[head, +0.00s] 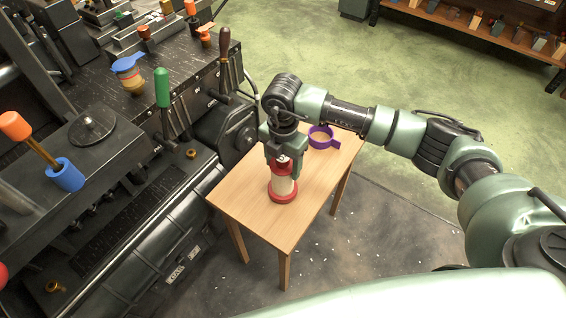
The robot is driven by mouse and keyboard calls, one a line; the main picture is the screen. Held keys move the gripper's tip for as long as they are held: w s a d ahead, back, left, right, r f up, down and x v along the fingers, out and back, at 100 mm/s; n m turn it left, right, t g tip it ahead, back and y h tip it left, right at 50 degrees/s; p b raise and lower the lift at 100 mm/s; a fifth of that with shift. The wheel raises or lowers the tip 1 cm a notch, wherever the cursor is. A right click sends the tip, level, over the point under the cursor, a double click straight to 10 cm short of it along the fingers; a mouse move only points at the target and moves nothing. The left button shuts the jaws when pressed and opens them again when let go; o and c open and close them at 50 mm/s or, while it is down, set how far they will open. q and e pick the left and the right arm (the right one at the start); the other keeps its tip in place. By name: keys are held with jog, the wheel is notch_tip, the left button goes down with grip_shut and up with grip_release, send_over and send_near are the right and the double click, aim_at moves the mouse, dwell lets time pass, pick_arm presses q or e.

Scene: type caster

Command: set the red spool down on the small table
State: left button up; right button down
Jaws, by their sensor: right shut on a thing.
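The red spool (283,192) has red flanges and a pale middle. It is upright at the small wooden table (245,205), over the middle of its top. Its lower flange appears to be at the tabletop, but I cannot tell whether it fully rests there. My right gripper (284,165) comes down from above and is shut on the spool's upper part, hiding some of its top. My left gripper is not in view.
A purple ring-shaped cup with a handle (322,138) is on the table behind the spool. A dark machine (130,200) with coloured handles stands close along the table's left side. The table's front part is bare. A shelf (480,30) stands far back right.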

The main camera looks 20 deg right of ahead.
aim_at(283, 157)
jog(key=shift+f, duration=0.3)
jog(key=shift+c, duration=1.2)
grip_release()
jog(key=shift+r+p, duration=2.05)
jog(key=shift+r, duration=1.05)
